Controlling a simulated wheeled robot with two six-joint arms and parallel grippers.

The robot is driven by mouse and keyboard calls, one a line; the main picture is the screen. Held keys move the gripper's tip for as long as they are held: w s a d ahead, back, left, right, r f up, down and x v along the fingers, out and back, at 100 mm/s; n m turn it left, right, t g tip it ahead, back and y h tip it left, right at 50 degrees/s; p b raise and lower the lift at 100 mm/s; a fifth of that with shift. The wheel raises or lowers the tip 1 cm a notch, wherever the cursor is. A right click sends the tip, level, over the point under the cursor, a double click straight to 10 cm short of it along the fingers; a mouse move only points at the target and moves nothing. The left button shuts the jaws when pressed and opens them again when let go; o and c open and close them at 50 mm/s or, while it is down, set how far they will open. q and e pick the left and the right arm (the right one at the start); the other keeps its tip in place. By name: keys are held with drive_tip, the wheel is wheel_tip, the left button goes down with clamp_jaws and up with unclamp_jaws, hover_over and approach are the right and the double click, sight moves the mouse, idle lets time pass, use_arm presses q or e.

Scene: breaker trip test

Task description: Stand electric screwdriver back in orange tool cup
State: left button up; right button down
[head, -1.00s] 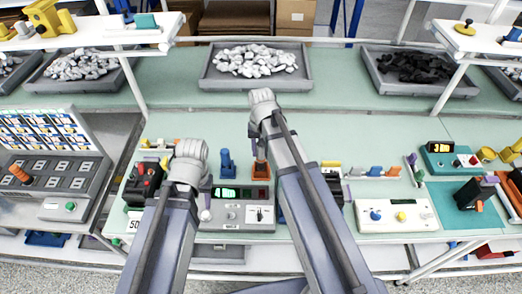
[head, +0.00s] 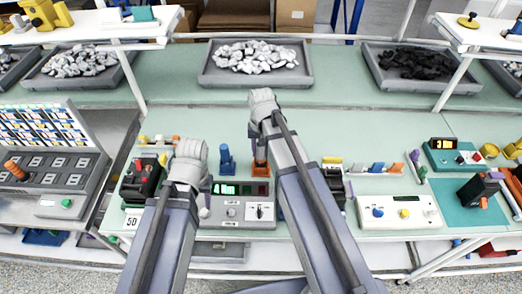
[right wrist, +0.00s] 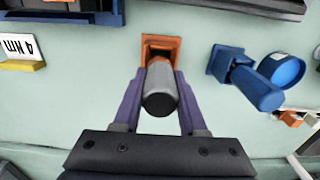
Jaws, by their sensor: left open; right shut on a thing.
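The electric screwdriver (right wrist: 160,90) has a grey body with a dark end and an orange part towards the cup. My right gripper (right wrist: 160,100) is shut on it, a purple finger on each side. The orange tool cup (right wrist: 174,43) is directly beyond the screwdriver in the right wrist view, in line with it. How deep the screwdriver sits in the cup is hidden. In the head view the cup (head: 260,168) stands mid-bench, partly covered by my right arm, below my right gripper (head: 254,148). My left gripper (head: 204,205) is open and empty at the meter's left side.
A blue holder (head: 227,160) stands just left of the cup; a round blue piece (right wrist: 282,70) is near it in the right wrist view. A grey meter box (head: 240,205) is in front. A white button box (head: 398,212) is to the right.

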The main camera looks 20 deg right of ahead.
use_arm(q)
drive_tip(key=shift+f, duration=0.3)
use_arm(e)
drive_tip(key=shift+f, duration=0.25)
drive_tip(key=shift+c, duration=1.9)
unclamp_jaws()
wheel_tip(320, 180, up, 8)
drive_tip(key=p, duration=0.7)
use_arm(q)
wheel_tip(320, 180, up, 8)
use_arm(e)
drive_tip(key=shift+f, duration=0.1)
use_arm(q)
drive_tip(key=shift+f, duration=0.1)
